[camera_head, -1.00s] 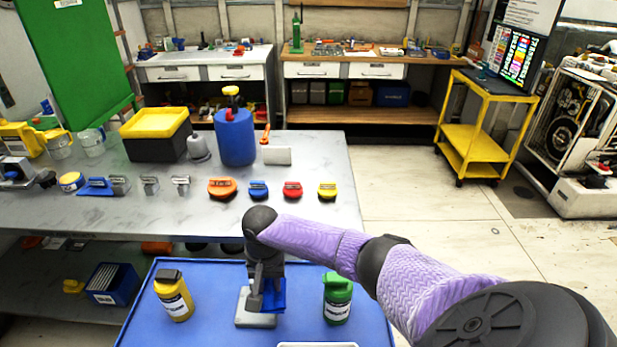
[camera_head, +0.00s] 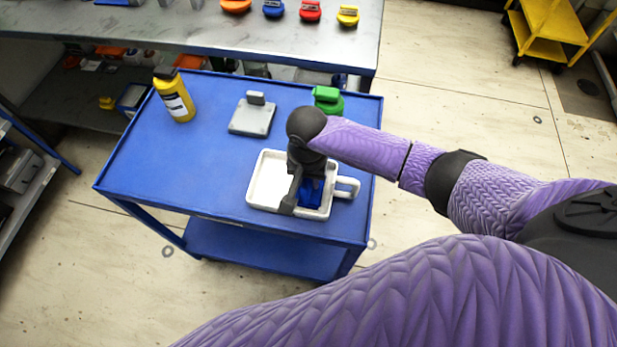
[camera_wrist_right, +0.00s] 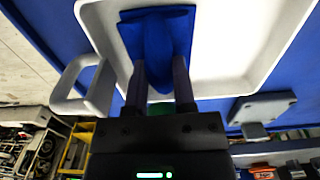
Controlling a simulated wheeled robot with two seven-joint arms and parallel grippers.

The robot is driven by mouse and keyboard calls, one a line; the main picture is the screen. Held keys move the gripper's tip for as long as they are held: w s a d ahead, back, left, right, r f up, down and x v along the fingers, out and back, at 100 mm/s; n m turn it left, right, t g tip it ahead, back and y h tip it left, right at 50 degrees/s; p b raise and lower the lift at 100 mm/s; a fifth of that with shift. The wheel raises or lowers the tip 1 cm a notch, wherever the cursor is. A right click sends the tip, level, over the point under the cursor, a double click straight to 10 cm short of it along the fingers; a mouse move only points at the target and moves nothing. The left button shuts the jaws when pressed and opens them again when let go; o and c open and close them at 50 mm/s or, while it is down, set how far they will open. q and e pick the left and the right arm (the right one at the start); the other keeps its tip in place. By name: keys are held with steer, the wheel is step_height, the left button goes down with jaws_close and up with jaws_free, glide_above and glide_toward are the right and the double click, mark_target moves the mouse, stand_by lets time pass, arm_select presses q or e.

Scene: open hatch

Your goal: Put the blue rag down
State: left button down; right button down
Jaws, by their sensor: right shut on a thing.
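The blue rag (camera_head: 311,194) is at the right part of a white tray with a handle (camera_head: 264,177), on the blue cart. My right gripper (camera_head: 304,192) reaches down over the tray and is shut on the rag. In the right wrist view the rag (camera_wrist_right: 158,40) is pinched between the two fingers (camera_wrist_right: 160,85), over the tray's white floor. I cannot tell whether the rag rests on the tray floor or hangs just above it. My left gripper is not in view.
The tray's left half is empty. A grey workbench (camera_head: 200,32) stands behind.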

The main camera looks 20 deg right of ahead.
steer(key=shift+c, duration=2.2)
jaws_free()
steer(key=shift+f, duration=0.15)
step_height(320, 180, up, 12)
steer(key=p, duration=0.5)
steer(key=shift+p, duration=0.3)
